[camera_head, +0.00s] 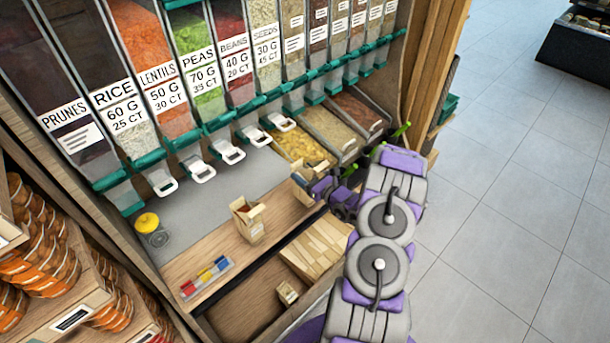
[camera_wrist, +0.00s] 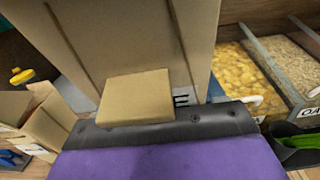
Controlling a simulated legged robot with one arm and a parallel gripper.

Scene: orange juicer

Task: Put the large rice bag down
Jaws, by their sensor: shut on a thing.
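A brown paper bag (camera_head: 301,176) is in my gripper (camera_head: 322,193) above the right part of the wooden counter. In the wrist view the bag (camera_wrist: 115,35) fills the upper middle, close up, with dark lettering partly hidden. My gripper is shut on it; the fingertips are mostly hidden by the bag and the wrist. I cannot tell whether the bag's base touches the counter. A second, open paper bag (camera_head: 249,222) stands upright on the wooden counter (camera_head: 205,247) to the left; it also shows at the left of the wrist view (camera_wrist: 45,118).
A yellow-topped jar (camera_head: 150,228) and a row of coloured pieces (camera_head: 206,277) are on the left counter. Dispensers, including rice (camera_head: 128,110), hang behind. Open bins (camera_head: 300,147) are beyond the gripper. A lower compartment holds folded bags (camera_head: 318,248). Bare counter lies between the two bags.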

